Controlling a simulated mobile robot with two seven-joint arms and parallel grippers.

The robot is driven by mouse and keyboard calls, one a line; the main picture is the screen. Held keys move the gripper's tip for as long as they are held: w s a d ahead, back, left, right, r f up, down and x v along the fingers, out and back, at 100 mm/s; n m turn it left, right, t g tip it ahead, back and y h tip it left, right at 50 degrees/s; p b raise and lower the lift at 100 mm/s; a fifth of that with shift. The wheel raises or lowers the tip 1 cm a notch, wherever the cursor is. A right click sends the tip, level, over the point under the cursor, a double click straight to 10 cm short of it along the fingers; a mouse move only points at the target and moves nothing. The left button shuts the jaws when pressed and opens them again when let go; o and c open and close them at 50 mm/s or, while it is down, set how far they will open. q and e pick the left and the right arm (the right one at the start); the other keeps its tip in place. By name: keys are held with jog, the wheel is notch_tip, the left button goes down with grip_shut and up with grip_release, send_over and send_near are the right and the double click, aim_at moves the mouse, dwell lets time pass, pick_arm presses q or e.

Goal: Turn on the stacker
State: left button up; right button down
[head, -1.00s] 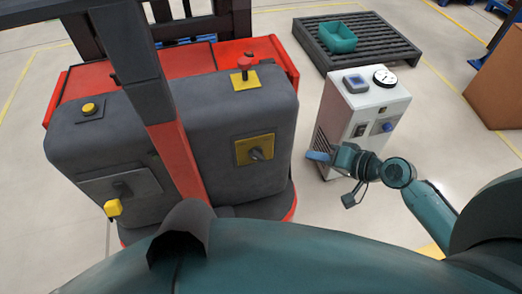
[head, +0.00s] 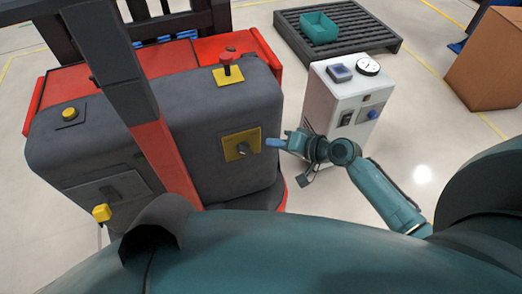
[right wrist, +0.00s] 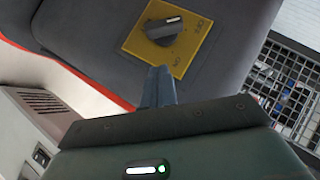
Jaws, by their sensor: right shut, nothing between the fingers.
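The stacker (head: 90,150) is a grey and red machine on the left of the head view. On its near face a yellow plate (head: 229,148) carries a dark rotary switch (head: 243,148). In the right wrist view the switch (right wrist: 170,30) has a white line, and the yellow plate (right wrist: 184,62) bears ON and OFF lettering. My right gripper (head: 270,142) is shut and empty, just right of the plate in the head view. In the right wrist view its fingertips (right wrist: 158,72) are just below the plate; whether they touch it I cannot tell. My left gripper is not in view.
A red-topped knob (head: 227,62) on a yellow base and a yellow button (head: 69,114) are on the stacker's top. A white cabinet (head: 335,105) stands behind my right arm. A pallet (head: 345,42) with a green bin (head: 319,27) and a cardboard box (head: 500,60) are farther back.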

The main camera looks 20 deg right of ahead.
aim_at(250, 150)
jog(key=a+f, duration=0.1)
jog(key=w+a+f, duration=0.1)
jog(key=a, duration=0.1)
jog(key=shift+f, duration=0.3)
jog(key=shift+a+f, duration=0.4)
jog(key=shift+a, duration=0.1)
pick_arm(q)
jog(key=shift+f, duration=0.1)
